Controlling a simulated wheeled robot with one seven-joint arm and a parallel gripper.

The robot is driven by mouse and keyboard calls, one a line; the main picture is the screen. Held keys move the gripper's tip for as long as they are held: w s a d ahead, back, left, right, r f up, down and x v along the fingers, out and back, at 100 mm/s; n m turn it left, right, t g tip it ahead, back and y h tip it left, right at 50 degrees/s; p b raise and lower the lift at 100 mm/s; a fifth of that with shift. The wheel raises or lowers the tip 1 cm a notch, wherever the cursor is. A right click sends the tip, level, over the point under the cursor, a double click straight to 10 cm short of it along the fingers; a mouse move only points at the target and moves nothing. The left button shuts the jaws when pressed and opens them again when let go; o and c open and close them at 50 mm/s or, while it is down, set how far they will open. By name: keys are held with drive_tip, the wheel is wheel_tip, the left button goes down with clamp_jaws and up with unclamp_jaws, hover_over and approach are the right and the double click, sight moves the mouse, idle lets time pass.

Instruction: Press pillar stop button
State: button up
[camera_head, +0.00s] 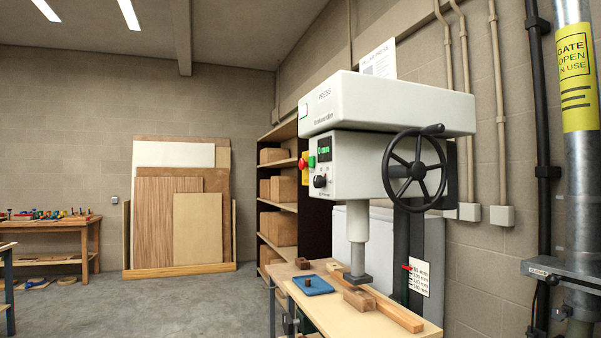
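The pillar press (405,108) is a cream-white machine on a dark column, right of centre. A red button (302,164) sits on a yellow backing at the left edge of its head. A green button (312,161) is just right of the red one. A lit green display (324,149) reading "0 mm" and a black knob (320,181) are on the front face. My gripper is not in view, and nothing covers the red button.
A black handwheel (414,168) sticks out from the head's right side. Below, the press table (385,325) holds wood strips and a blue tray (313,286). A metal duct (580,215) stands at far right. The grey floor (190,305) to the left is open.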

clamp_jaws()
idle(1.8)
